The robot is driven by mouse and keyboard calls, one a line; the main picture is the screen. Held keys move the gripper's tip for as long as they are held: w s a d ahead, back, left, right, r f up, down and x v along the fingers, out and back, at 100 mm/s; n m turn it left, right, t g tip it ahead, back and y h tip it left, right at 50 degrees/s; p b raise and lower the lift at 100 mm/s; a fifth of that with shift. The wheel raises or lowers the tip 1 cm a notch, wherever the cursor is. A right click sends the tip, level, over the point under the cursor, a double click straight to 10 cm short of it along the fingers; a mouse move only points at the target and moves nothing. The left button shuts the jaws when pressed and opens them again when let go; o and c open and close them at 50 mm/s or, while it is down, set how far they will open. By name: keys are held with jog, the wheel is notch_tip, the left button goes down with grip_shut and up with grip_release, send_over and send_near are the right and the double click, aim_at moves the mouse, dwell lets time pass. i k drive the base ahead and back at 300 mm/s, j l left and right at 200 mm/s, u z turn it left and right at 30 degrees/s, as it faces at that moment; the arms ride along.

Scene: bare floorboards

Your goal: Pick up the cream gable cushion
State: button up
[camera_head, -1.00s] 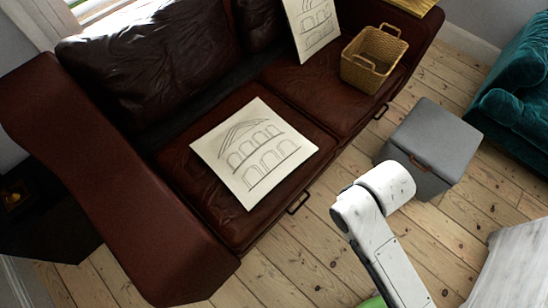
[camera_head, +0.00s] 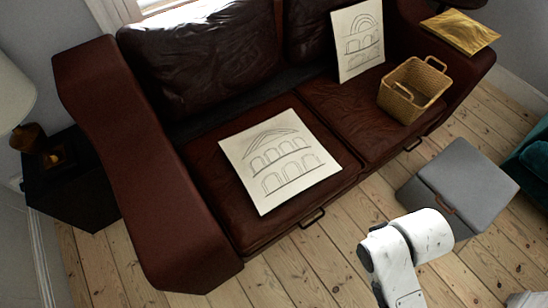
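The cream gable cushion (camera_head: 270,184) is a flat, square, pale piece with a line drawing of a gable over two rows of arches. It lies flat on the left seat of the dark brown leather sofa (camera_head: 175,225), near the front edge. A second cream cushion (camera_head: 362,66), drawn with concentric arches at its top, leans upright against the sofa back at the right. White links of my arm show at the lower right, in front of the sofa and apart from the gable cushion. My gripper is not in view.
A woven basket (camera_head: 399,104) sits on the right seat. A gold cushion (camera_head: 461,30) lies on the right armrest. A grey storage cube (camera_head: 468,178) stands on the floor at the right, near a teal seat (camera_head: 538,160). Bare floorboards (camera_head: 300,262) lie before the sofa.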

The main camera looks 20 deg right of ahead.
aim_at(276, 160)
jog(key=i+l, duration=0.4)
jog(key=l, duration=0.15)
jog(key=i+l, duration=0.4)
jog(key=l, duration=0.2)
jog(key=i+l, duration=0.35)
jog(key=l, duration=0.2)
